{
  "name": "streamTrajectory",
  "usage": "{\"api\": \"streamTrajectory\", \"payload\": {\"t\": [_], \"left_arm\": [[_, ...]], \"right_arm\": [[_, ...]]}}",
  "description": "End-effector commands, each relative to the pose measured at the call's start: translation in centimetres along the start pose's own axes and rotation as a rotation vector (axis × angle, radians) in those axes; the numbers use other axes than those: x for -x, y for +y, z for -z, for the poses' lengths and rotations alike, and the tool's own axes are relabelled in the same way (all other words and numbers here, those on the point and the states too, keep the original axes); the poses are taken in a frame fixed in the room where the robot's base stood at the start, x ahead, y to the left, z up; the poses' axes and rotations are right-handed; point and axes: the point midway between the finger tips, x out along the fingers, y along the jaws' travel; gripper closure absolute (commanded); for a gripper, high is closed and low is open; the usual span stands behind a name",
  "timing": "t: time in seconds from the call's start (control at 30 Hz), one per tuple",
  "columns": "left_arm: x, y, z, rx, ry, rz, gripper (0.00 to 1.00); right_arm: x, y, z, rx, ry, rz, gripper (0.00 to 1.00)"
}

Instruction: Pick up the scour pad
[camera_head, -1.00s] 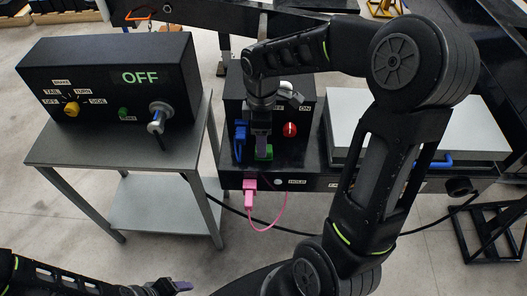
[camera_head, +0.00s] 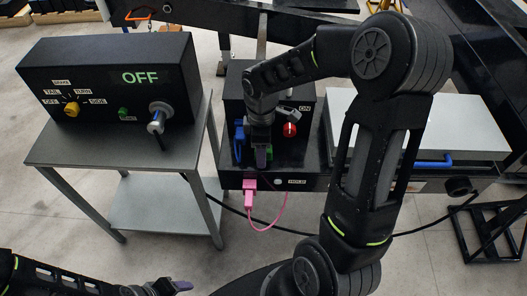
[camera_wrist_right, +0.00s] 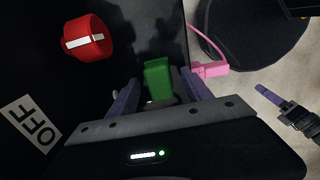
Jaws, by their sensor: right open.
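The green scour pad (camera_wrist_right: 158,80) is a small block on the black box's ledge. In the head view only a sliver of the pad (camera_head: 270,153) shows beside my right gripper (camera_head: 262,157). In the right wrist view my right gripper (camera_wrist_right: 160,88) is open, with a purple finger on either side of the pad. I cannot tell whether either finger touches it. My left gripper (camera_head: 180,286) is low at the lower left, away from the pad; whether its jaws are apart does not show.
A blue clamp-like object (camera_head: 239,142) stands just left of the pad. A red knob (camera_head: 290,130) is behind it to the right. A pink plug (camera_head: 250,192) with a cable sits on the front face. A control box (camera_head: 110,80) reading OFF stands on the left table.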

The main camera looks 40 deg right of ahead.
Motion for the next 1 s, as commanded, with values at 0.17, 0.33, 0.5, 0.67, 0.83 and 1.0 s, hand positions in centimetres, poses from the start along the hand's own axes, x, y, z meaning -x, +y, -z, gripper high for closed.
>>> {"api": "streamTrajectory", "payload": {"t": [0.17, 0.33, 0.5, 0.67, 0.83, 1.0], "left_arm": [[0.0, 0.0, 0.0, 0.0, 0.0, 0.0, 0.42], [0.0, 0.0, 0.0, 0.0, 0.0, 0.0, 0.42], [0.0, 0.0, 0.0, 0.0, 0.0, 0.0, 0.42], [0.0, 0.0, 0.0, 0.0, 0.0, 0.0, 0.42], [0.0, 0.0, 0.0, 0.0, 0.0, 0.0, 0.42], [0.0, 0.0, 0.0, 0.0, 0.0, 0.0, 0.42]], "right_arm": [[0.02, 0.0, 0.0, 0.0, 0.0, 0.0, 0.42], [0.02, 0.0, 0.0, 0.0, 0.0, 0.0, 0.5], [0.02, 0.0, 0.0, 0.0, 0.0, 0.0, 0.64], [0.02, 0.0, 0.01, 0.0, 0.0, 0.0, 0.77], [0.02, 0.0, 0.0, 0.0, 0.0, 0.0, 0.91], [0.02, 0.0, 0.0, 0.0, 0.0, 0.0, 1.0]]}}
